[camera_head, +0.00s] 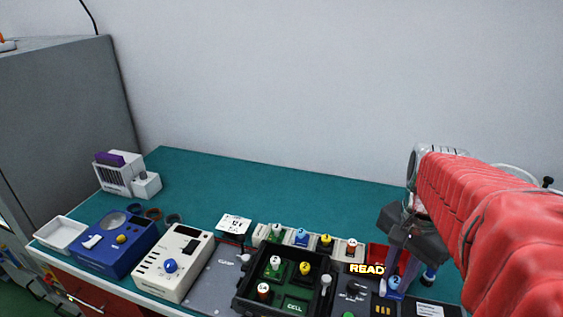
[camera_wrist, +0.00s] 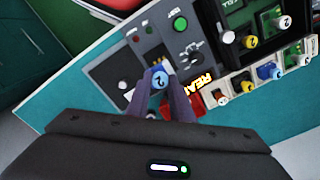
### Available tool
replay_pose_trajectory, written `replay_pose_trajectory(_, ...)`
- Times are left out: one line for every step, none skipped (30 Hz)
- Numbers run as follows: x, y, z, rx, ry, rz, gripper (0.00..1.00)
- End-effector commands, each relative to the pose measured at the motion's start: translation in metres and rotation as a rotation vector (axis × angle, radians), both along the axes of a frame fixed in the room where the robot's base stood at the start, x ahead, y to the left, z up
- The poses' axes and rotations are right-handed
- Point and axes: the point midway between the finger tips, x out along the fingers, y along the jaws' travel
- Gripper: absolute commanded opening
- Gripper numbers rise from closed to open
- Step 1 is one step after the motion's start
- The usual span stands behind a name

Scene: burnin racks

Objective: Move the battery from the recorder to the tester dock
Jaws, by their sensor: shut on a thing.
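My gripper (camera_head: 398,268) is over the right part of the bench, pointing down. In the wrist view its fingers (camera_wrist: 161,94) are shut on a battery with a blue cap marked 2 (camera_wrist: 159,79); the cap also shows in the head view (camera_head: 394,283). I cannot tell whether the battery touches the contacts. A lit READY sign (camera_head: 367,268) is behind the panel. Which device is the recorder is unclear.
A black tray (camera_head: 240,304) with several capped batteries is left of the panel, with a row of capped cells behind it. A cream device (camera_head: 195,240), a blue device (camera_head: 128,256) and a white tray (camera_head: 50,238) stand farther left. The teal mat (camera_head: 290,193) behind is clear.

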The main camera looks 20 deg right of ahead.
Motion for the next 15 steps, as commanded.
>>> replay_pose_trajectory(0.001, 0.000, 0.000, 0.000, 0.000, 0.002, 0.00)
replay_pose_trajectory(0.001, 0.001, 0.000, 0.000, 0.000, 0.003, 0.00)
replay_pose_trajectory(0.001, 0.001, 0.000, 0.000, 0.000, 0.005, 0.00)
replay_pose_trajectory(0.001, 0.001, -0.001, 0.000, 0.000, 0.005, 0.00)
replay_pose_trajectory(0.001, 0.001, -0.001, 0.000, 0.000, 0.006, 0.00)
replay_pose_trajectory(0.001, 0.001, -0.002, 0.000, 0.000, 0.007, 0.00)
replay_pose_trajectory(0.002, 0.001, -0.003, 0.000, 0.000, 0.007, 0.00)
replay_pose_trajectory(0.002, 0.002, -0.004, 0.000, 0.000, 0.008, 0.00)
replay_pose_trajectory(0.002, 0.002, -0.005, 0.000, 0.000, 0.008, 0.00)
replay_pose_trajectory(0.002, 0.002, -0.007, 0.000, 0.000, 0.009, 0.00)
replay_pose_trajectory(0.002, 0.002, -0.008, 0.000, 0.000, 0.009, 0.00)
replay_pose_trajectory(0.002, 0.002, -0.011, 0.001, 0.000, 0.009, 0.00)
replay_pose_trajectory(0.002, 0.002, -0.012, 0.001, 0.001, 0.009, 0.00)
replay_pose_trajectory(0.002, 0.002, -0.015, 0.001, 0.001, 0.009, 0.00)
replay_pose_trajectory(0.002, 0.002, -0.017, 0.001, 0.000, 0.010, 0.00)
